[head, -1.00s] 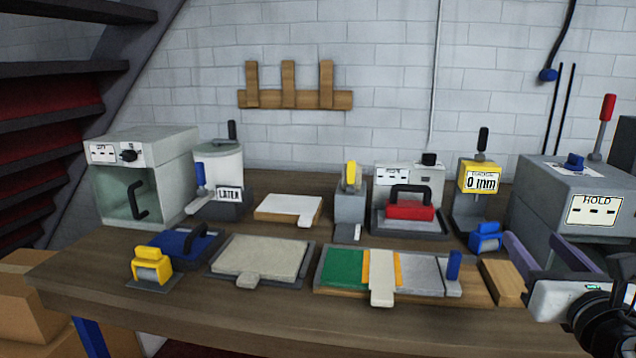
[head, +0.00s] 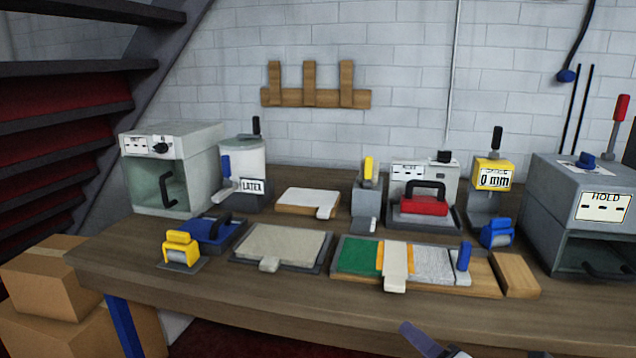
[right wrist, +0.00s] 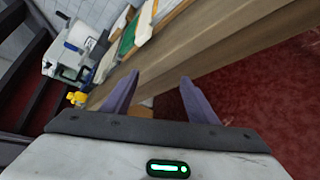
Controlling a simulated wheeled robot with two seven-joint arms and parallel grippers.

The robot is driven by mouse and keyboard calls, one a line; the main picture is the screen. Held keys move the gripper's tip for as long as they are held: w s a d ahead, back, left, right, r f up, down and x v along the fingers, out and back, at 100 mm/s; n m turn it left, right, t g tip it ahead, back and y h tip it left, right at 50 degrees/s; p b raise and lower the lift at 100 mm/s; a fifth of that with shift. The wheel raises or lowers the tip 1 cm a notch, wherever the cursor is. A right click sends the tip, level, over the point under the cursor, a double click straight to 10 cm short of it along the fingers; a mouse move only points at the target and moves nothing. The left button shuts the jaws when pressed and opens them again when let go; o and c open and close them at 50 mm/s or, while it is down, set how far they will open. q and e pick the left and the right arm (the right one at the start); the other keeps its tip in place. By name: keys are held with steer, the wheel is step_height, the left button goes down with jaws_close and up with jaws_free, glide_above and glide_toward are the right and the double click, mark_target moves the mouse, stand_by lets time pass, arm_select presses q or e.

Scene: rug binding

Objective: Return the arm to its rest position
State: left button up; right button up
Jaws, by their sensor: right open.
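My right gripper (head: 422,340) shows at the bottom edge of the head view, in front of and below the table's front edge; only a purple finger and a bit of the white body are in frame. In the right wrist view its two purple fingers (right wrist: 158,98) stand apart with nothing between them. The wooden table (head: 250,296) lies past the fingertips, and its front edge runs slantwise across the wrist view. My left gripper is in neither view.
The table holds a green and grey board (head: 358,256), a beige pad (head: 280,242), a yellow roller (head: 180,248), a latex pot (head: 245,165) and a grey HOLD box (head: 580,190). Cardboard boxes (head: 45,280) stand at the lower left. Red floor (right wrist: 260,80) is clear before the table.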

steer(key=s+a+f+m+g+y, duration=0.1)
steer(key=s+a+f+m, duration=0.3)
steer(key=f+m, duration=0.15)
steer(key=s+a+f+m+g+y, duration=0.1)
steer(key=s+a+f+m+g, duration=0.15)
steer(key=s+f+m, duration=0.35)
steer(key=s+d+f+m+h, duration=0.1)
steer(key=s+d+f+m, duration=0.1)
steer(key=s+f+m, duration=0.4)
steer(key=s+d+f+m+g+h, duration=0.1)
steer(key=s+d+f+m, duration=0.1)
steer(key=s+f+m, duration=0.5)
step_height(320, 180, down, 3)
steer(key=shift+s+d+f+h, duration=0.2)
steer(key=shift+s+d+h, duration=0.05)
steer(key=shift+d+h, duration=0.15)
